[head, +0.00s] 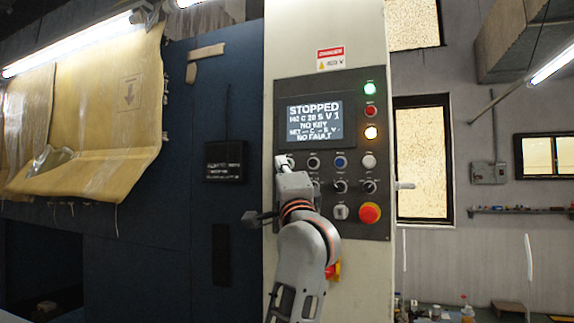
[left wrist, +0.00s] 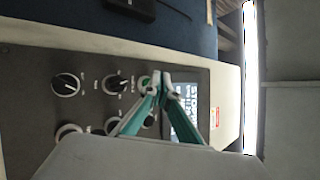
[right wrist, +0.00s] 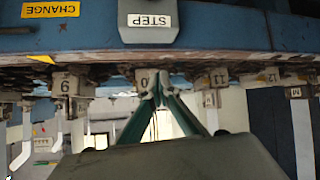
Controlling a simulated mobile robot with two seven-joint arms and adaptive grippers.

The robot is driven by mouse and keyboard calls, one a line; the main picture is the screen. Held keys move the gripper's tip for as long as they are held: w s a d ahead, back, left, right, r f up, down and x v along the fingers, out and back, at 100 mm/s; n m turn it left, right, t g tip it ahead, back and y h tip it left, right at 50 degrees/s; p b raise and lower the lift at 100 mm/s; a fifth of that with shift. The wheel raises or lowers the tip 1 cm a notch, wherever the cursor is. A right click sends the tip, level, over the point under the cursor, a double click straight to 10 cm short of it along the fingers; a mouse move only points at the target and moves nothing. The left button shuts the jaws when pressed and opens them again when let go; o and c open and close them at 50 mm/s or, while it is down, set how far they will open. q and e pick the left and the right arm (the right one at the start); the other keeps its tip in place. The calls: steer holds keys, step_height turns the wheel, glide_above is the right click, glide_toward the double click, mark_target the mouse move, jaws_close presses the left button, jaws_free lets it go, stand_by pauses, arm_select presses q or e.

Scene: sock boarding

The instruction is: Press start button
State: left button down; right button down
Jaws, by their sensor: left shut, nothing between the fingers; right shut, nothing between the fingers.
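The control panel (head: 325,240) stands on a pale column, with a screen (head: 314,119) reading STOPPED, NO KEY and NO FAULT. My left gripper (head: 283,161) is at the left end of the button row below the screen and covers what is there. In the left wrist view its shut, empty fingertips (left wrist: 160,82) are right beside a small green button (left wrist: 145,81); I cannot tell whether they touch it. No start label is readable. My right gripper (right wrist: 150,76) is shut and empty, below a machine rim with numbered blocks; it is outside the head view.
Black, blue (head: 340,161) and white buttons continue the row. Knobs sit below, with a red emergency stop (head: 370,213) at lower right. Green, red and amber lamps line the panel's right side.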

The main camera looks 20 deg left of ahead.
arm_select(q)
steer(key=shift+w, duration=0.15)
steer(key=shift+w, duration=0.3)
steer(key=shift+w+a+b, duration=0.1)
steer(key=shift+w+b, duration=0.3)
steer(key=shift+b, duration=0.05)
stand_by(0.7)
stand_by(0.3)
steer(key=shift+s, duration=0.85)
steer(key=s, duration=0.3)
steer(key=s+p, duration=0.1)
steer(key=s, duration=0.1)
steer(key=shift+d, duration=0.25)
stand_by(0.5)
